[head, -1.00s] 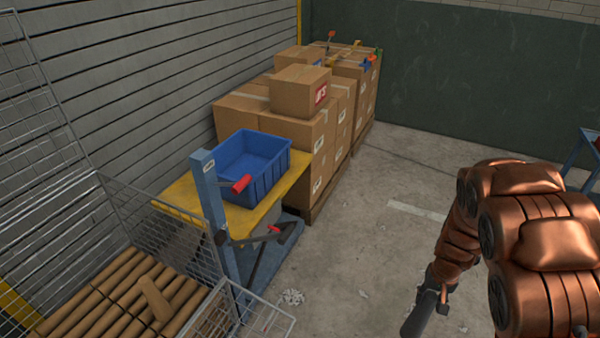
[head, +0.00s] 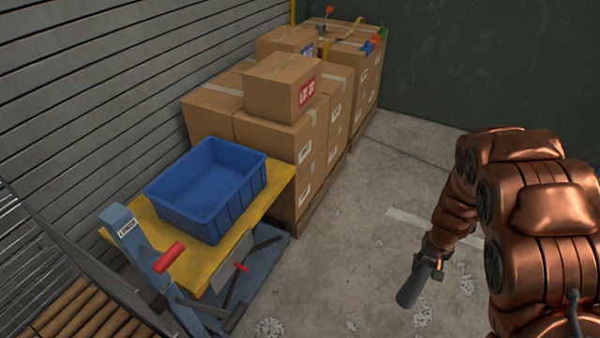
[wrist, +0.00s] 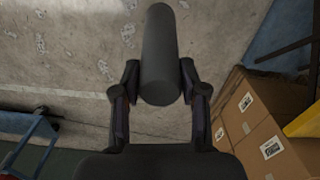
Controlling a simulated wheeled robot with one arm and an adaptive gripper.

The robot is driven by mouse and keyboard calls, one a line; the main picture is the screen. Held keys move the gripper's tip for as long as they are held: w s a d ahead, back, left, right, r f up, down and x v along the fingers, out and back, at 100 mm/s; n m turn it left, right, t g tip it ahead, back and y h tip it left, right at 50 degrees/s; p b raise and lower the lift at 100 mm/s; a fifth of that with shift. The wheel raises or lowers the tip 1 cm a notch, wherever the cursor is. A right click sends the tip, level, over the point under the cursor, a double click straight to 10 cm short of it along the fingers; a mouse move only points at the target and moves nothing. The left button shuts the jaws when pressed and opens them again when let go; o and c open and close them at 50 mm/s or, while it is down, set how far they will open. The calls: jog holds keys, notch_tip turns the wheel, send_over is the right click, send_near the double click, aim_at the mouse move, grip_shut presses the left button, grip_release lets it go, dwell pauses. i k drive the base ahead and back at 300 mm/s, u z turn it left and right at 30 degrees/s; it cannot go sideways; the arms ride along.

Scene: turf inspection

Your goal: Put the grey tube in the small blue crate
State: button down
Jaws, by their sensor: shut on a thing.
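The grey tube (head: 411,290) is held by my gripper (head: 436,262) at the lower right of the head view, above the concrete floor. In the wrist view the dark grey tube (wrist: 160,50) stands between the two fingers of my gripper (wrist: 160,88), which are shut on it. The small blue crate (head: 178,208) sits on a yellow lift platform at the left of the head view. Its visible inside looks empty. The tube is well to the right of the crate and apart from it.
The yellow platform (head: 213,276) belongs to a blue lift with a post (head: 133,240) and red handle (head: 168,257) near the crate. Stacked cardboard boxes (head: 285,145) stand behind it. A wire cage with brown tubes (head: 75,315) is at lower left. Open floor (head: 350,250) lies between.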

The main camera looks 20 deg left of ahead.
aim_at(216, 206)
jog(key=i, duration=2.15)
jog(key=u, duration=3.55)
